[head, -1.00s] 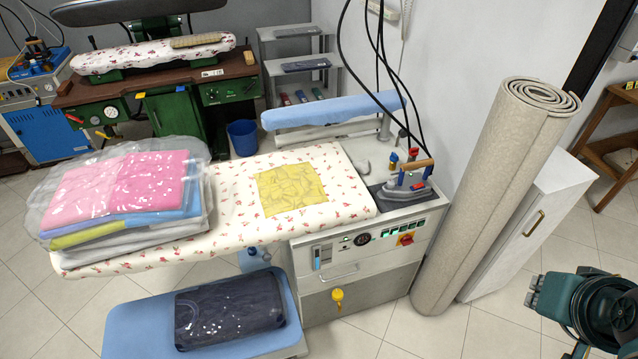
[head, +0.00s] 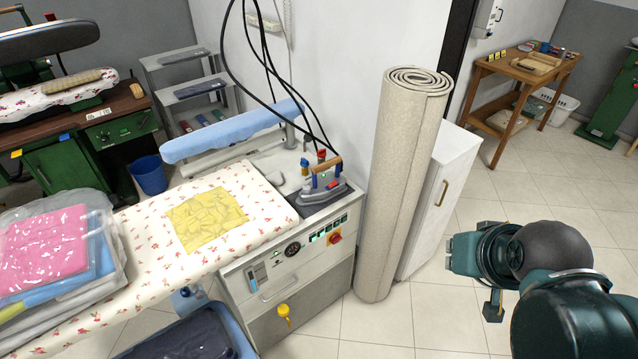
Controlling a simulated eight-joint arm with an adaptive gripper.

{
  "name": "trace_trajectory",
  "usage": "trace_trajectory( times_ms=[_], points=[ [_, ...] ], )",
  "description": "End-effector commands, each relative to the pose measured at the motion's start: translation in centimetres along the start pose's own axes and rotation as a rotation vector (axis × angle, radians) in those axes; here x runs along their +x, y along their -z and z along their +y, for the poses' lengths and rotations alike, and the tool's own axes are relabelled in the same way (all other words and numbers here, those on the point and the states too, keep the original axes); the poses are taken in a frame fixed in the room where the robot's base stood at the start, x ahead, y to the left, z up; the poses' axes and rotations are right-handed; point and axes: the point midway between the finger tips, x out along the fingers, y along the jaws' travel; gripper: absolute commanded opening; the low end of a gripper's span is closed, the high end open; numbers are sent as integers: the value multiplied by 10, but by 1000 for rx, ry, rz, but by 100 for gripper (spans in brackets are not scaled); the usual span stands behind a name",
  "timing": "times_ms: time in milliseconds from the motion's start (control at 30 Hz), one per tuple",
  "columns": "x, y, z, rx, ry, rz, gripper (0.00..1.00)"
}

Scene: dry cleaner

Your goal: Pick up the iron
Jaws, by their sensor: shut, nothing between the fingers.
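The iron (head: 325,189) has a dark grey body and a wooden handle. In the head view it rests on the dark plate at the right end of the ironing station (head: 292,262), left of the rolled carpet. Parts of my dark green arm show at the lower right, well apart from the iron. I cannot make out my gripper's fingers in this view.
A tall rolled carpet (head: 396,190) and a white cabinet (head: 446,195) stand between the iron and my arm. Black cables hang down beside the iron. A yellow cloth (head: 207,220) lies on the floral board (head: 258,190). Floor before the cabinet is clear.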

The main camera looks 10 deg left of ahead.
Motion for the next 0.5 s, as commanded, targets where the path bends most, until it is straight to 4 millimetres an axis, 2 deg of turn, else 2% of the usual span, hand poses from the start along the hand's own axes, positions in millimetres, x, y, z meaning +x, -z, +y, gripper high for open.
trace_trajectory(
  times_ms=[467,500],
  points=[
    [0,0,0,0,0,0,0],
    [0,0,0,0,0,0,3]
  ],
)
